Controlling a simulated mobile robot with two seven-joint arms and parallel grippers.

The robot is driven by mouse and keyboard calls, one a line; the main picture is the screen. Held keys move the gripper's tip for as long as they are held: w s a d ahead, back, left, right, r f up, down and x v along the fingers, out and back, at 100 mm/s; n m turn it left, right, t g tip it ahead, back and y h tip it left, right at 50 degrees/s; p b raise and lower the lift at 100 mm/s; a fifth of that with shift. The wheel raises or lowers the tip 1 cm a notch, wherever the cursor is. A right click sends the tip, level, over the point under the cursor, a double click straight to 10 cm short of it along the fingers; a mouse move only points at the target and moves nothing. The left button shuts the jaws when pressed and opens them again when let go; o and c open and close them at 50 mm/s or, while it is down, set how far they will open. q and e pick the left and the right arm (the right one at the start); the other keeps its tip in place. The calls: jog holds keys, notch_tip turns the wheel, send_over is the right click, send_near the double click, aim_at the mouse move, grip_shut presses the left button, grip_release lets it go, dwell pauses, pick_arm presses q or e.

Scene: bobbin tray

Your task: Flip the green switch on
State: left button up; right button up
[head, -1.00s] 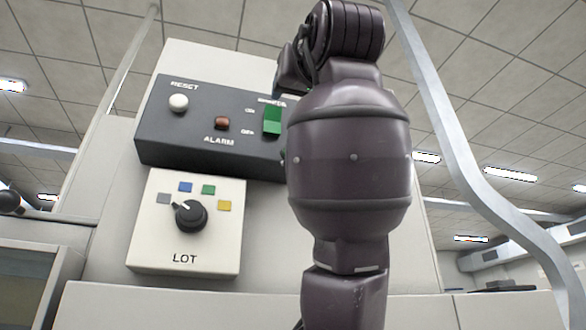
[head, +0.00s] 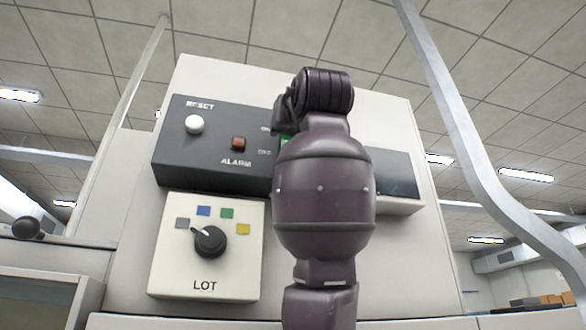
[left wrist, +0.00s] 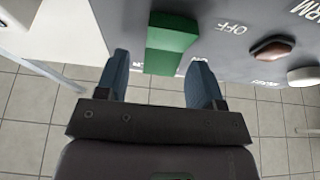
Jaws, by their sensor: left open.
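The green switch (left wrist: 172,45) is a rocker on the dark control panel (left wrist: 225,50), close in front of my left gripper (left wrist: 160,66) in the left wrist view. The blue fingers are open and apart, one on each side of the switch's near end. I cannot tell whether they touch it. An OFF label is beside the switch. In the head view only a sliver of the green switch (head: 286,141) shows behind my arm, and the fingers are hidden. The switch's setting is unclear. My right gripper is not in view.
A white RESET button (head: 194,124) and a red-brown ALARM button (head: 238,143) are left of the switch. Below is a LOT box with a black knob (head: 210,241). A dark screen (head: 397,174) is right of my arm.

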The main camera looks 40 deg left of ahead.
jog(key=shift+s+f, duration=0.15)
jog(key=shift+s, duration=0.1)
pick_arm(q)
jog(key=c, duration=0.9)
jog(key=h, duration=0.1)
jog(key=g+h, duration=0.1)
jog(key=r+g+h+p, duration=0.1)
jog(key=shift+w+a, duration=0.1)
jog(key=shift+a, duration=0.15)
jog(key=shift+c, duration=0.2)
jog(key=o, duration=0.6)
jog(key=shift+c, duration=0.2)
jog(key=o, duration=0.4)
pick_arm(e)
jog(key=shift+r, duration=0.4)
